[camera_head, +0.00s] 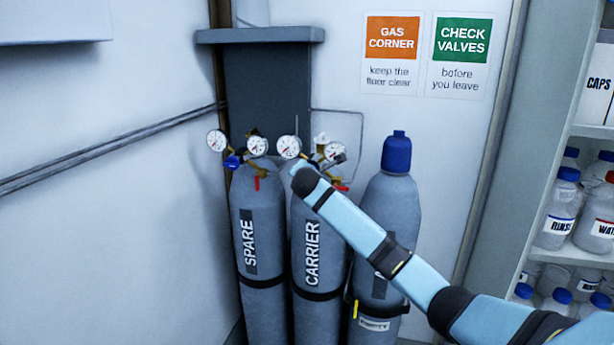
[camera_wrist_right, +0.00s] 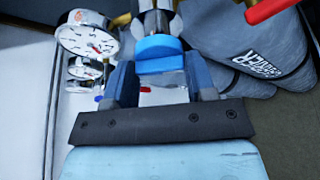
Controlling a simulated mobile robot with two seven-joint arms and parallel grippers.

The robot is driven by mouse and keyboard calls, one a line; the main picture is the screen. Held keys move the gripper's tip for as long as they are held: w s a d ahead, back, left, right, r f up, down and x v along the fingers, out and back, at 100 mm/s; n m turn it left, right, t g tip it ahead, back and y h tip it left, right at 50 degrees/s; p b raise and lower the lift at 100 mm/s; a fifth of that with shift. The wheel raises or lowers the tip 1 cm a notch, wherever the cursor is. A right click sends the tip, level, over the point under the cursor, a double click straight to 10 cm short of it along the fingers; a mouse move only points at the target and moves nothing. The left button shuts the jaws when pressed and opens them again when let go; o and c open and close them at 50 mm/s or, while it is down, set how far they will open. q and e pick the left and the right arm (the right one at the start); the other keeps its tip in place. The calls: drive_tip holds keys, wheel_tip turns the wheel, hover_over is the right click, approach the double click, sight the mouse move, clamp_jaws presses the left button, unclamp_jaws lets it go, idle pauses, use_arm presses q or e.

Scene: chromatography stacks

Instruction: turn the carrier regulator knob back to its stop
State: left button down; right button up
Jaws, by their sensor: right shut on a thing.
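The carrier cylinder (camera_head: 309,270) stands in the middle of three grey cylinders, with its regulator gauges (camera_head: 289,147) on top. My right arm reaches in from the lower right, and my right gripper (camera_head: 297,168) is at the carrier regulator. In the right wrist view, the blue knob (camera_wrist_right: 159,47) sits between the two fingers of my right gripper (camera_wrist_right: 160,80), which is shut on it. The head view hides the knob behind my gripper. A gauge (camera_wrist_right: 88,38) shows to the left of the knob. My left gripper is in neither view.
The spare cylinder (camera_head: 258,265) stands close on the left, with its blue knob (camera_head: 232,161) near the carrier gauges. A blue-capped cylinder (camera_head: 393,205) stands on the right. A red handle (camera_wrist_right: 268,8) is near my gripper. Shelves of bottles (camera_head: 558,210) are at far right.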

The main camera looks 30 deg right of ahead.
drive_tip(key=n+g, duration=0.1)
drive_tip(key=n, duration=0.1)
drive_tip(key=n+g+h, duration=0.1)
drive_tip(key=n, duration=0.1)
drive_tip(key=n+g+h, duration=0.1)
drive_tip(key=n, duration=0.1)
drive_tip(key=shift+w+r, duration=0.2)
drive_tip(key=shift+r, duration=0.2)
drive_tip(key=shift+g, duration=0.3)
drive_tip(key=o, duration=0.9)
drive_tip(key=shift+o, duration=0.2)
drive_tip(key=shift+f, duration=0.2)
drive_tip(key=b+v, duration=0.3)
drive_tip(key=v, duration=1)
drive_tip(key=shift+s+a, duration=0.15)
drive_tip(key=shift+a, duration=0.25)
